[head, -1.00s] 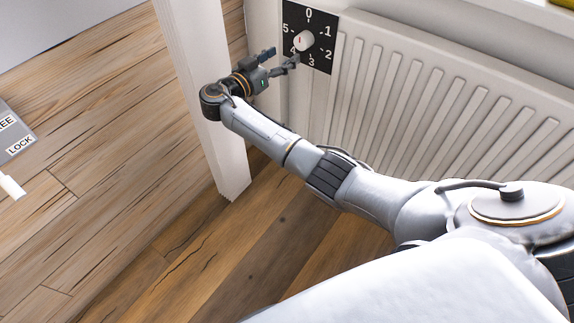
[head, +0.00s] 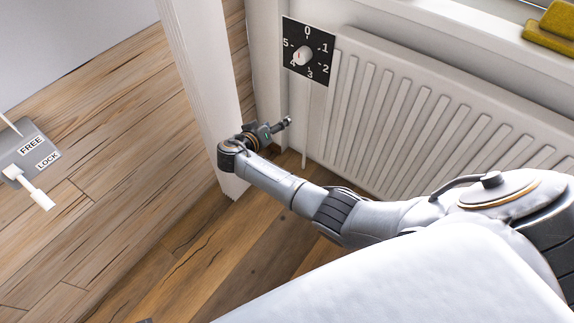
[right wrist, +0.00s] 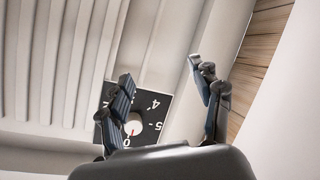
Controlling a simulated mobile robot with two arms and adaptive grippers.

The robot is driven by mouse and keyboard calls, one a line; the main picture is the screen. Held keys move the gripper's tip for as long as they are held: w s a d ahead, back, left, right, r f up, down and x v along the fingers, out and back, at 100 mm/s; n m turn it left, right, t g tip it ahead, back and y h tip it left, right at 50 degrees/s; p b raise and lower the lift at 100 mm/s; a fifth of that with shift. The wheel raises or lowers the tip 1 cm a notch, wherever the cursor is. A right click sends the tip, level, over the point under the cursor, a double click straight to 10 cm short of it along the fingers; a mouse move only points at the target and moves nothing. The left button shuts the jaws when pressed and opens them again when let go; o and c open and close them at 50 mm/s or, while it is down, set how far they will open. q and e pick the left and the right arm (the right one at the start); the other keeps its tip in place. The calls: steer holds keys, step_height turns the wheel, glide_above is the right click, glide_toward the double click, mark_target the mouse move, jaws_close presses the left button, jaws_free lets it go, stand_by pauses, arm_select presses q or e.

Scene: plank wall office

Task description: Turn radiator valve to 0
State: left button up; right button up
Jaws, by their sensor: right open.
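The radiator valve is a white round knob (head: 302,56) on a black square dial plate (head: 322,75) numbered 0 to 5, with 0 at the top. In the right wrist view the plate is upside down and the knob (right wrist: 134,124) has a red mark on its side toward the 0. In the head view the mark is too small to read exactly. My right gripper (head: 283,124) is below the plate, apart from the knob. In the right wrist view its fingers (right wrist: 160,78) are spread with nothing between them; the left one partly covers the plate. My left gripper is out of view.
A white ribbed radiator (head: 440,120) stands right of the dial. A white post (head: 205,85) rises close left of my right gripper. A FREE/LOCK plate with a white lever (head: 30,185) is at far left. A yellow object (head: 552,28) lies on the sill.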

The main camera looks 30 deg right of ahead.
steer(key=s+a+f+n+g+y+p, duration=0.1)
steer(key=s+f+n+y+p, duration=0.3)
steer(key=s+f, duration=0.6)
steer(key=shift+s+a+f+g+y+p, duration=0.15)
steer(key=shift+a+f+g+y+p, duration=0.2)
steer(key=shift+f+p, duration=0.65)
steer(key=shift+r, duration=0.15)
